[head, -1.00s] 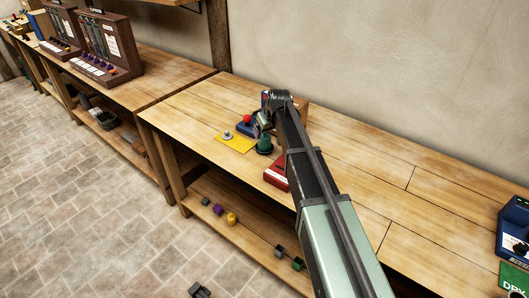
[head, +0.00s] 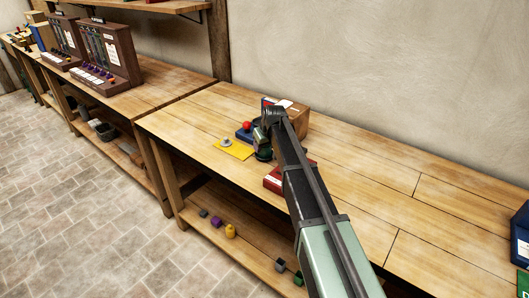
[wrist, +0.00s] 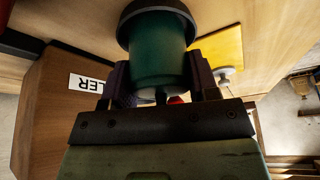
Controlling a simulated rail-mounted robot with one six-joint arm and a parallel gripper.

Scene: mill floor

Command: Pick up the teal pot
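The teal pot (head: 264,153) stands on the workbench, with my gripper (head: 262,138) right over it and partly covering it. In the wrist view the teal pot (wrist: 159,50) has a dark, wider end at the top of the picture and a small dark knob at the end nearest my gripper. The two fingers of my gripper (wrist: 160,82) flank the pot, one on each side, very close to its wall. I cannot tell whether they touch it.
A yellow plate with a grey knob (head: 232,149) lies left of the pot. A blue box with a red button (head: 245,131) stands behind it. A red box (head: 274,179) is in front, close to my arm. A brown box (head: 294,118) is behind. Bare bench lies right.

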